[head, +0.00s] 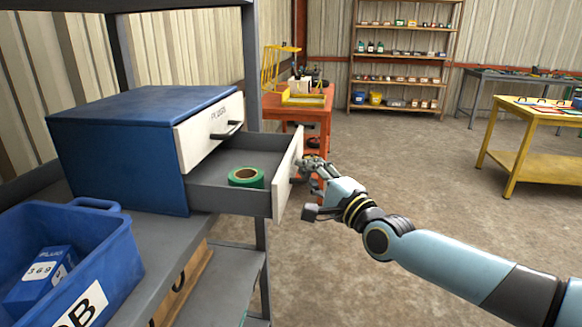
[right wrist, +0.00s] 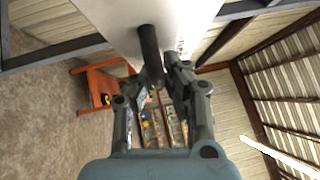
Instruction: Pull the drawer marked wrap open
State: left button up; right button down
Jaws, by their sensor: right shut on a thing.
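A blue cabinet (head: 110,150) with two drawers stands on a grey shelf. Its lower drawer (head: 230,199) is pulled well out, and a roll of green tape (head: 246,177) lies inside. The front of this drawer is seen edge-on, so I cannot read its label. The upper drawer (head: 208,132), with a label that looks like "PLUGS", is closed. My right gripper (head: 300,172) is at the outer face of the lower drawer, shut on its handle. In the right wrist view the dark handle (right wrist: 150,50) sits between the fingers. My left gripper is not in view.
A blue bin (head: 120,265) holding a blue box (head: 40,280) stands at the front left of the shelf. A grey shelf post (head: 251,70) rises behind the drawers. An orange cart (head: 300,108), a tall rack (head: 400,55) and a yellow table (head: 530,115) stand farther back. The floor between is clear.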

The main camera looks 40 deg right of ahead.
jog(key=shift+s+d+f, duration=0.25)
jog(key=shift+s+f, duration=0.1)
jog(key=c, duration=1.4)
grip_release()
jog(key=shift+r, duration=0.15)
jog(key=s, duration=0.4)
jog(key=s+f, duration=0.1)
jog(key=s, duration=0.3)
jog(key=s+a, duration=0.1)
jog(key=s, duration=0.2)
jog(key=shift+s+f, duration=0.3)
jog(key=shift+s, duration=0.1)
